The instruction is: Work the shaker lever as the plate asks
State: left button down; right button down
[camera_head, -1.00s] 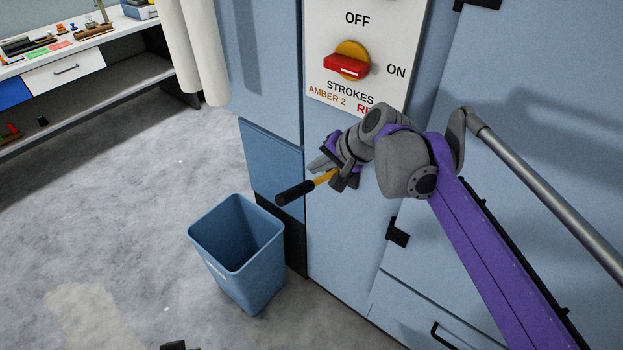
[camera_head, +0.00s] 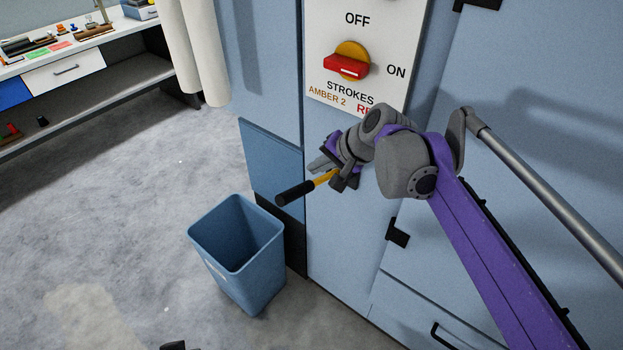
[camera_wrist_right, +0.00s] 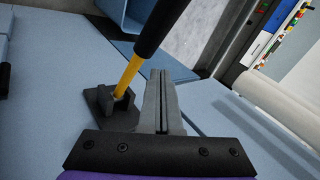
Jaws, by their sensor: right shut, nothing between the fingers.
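The shaker lever has a black grip (camera_head: 295,193) on a yellow shaft (camera_head: 326,177) and sticks out from the blue machine front. In the right wrist view the yellow shaft (camera_wrist_right: 127,76) rises from a dark bracket (camera_wrist_right: 112,108). My right gripper (camera_head: 318,164) is shut and empty beside the lever. Its closed fingers (camera_wrist_right: 162,98) lie just right of the shaft in the wrist view; contact cannot be told. The white plate (camera_head: 320,45) reads OFF, ON, STROKES and AMBER 2; my arm hides the text starting "RE". A red knob (camera_head: 346,67) lies roughly level on an amber disc.
An open blue bin (camera_head: 238,260) stands on the floor below and left of the lever. A workbench (camera_head: 65,65) with small items is at the far upper left. Black handles stick out from the machine panels. The grey floor at left is clear.

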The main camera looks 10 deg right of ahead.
jog(key=shift+f, duration=0.15)
dwell(0.4)
jog(key=shift+s+a+f, duration=0.1)
jog(key=shift+a+f, duration=0.05)
jog(key=shift+f, duration=0.1)
notch_tip(320, 180, down, 7)
jog(key=s+a+b, duration=0.1)
jog(key=a+b, duration=0.1)
jog(key=b, duration=0.1)
jog(key=shift+s+b, duration=0.3)
dwell(5.3)
jog(key=shift+r, duration=0.2)
